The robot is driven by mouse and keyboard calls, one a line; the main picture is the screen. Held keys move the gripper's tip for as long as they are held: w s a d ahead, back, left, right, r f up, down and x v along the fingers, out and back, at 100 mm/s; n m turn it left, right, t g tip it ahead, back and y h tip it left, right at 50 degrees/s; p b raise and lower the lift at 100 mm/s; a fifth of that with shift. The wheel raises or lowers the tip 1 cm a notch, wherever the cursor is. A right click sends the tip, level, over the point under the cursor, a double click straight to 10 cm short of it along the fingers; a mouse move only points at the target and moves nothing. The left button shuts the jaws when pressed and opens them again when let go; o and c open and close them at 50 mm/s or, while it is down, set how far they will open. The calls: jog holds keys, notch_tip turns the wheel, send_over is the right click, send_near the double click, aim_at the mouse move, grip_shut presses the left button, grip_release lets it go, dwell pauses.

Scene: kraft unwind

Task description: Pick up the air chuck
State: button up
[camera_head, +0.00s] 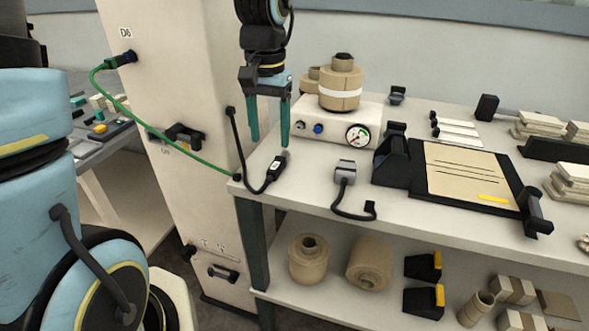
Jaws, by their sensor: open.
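My gripper (269,141) points down over the left end of the table, its two teal fingers apart and nothing between them. A small black handpiece with a white label (275,174) lies on the tabletop just below the fingertips; a black hose runs from it to the pale column. To its right, a grey-headed piece (345,170) with a short black hose stands on the table. Either could be the air chuck; I cannot tell for sure which, though the black handpiece is nearer my gripper. Neither is held.
A white box with a gauge (358,136) stands behind, with tan rolls (341,82) on top. A black stand and a brown clipboard-like board (466,172) are to the right. A green hose (175,155) hangs at the left column (170,60). A lower shelf holds rolls (308,258).

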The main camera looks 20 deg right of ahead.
aim_at(272, 170)
jog(key=shift+w+f+p, duration=0.1)
jog(key=shift+f+p, duration=0.6)
jog(key=shift+f, duration=3.65)
grip_shut()
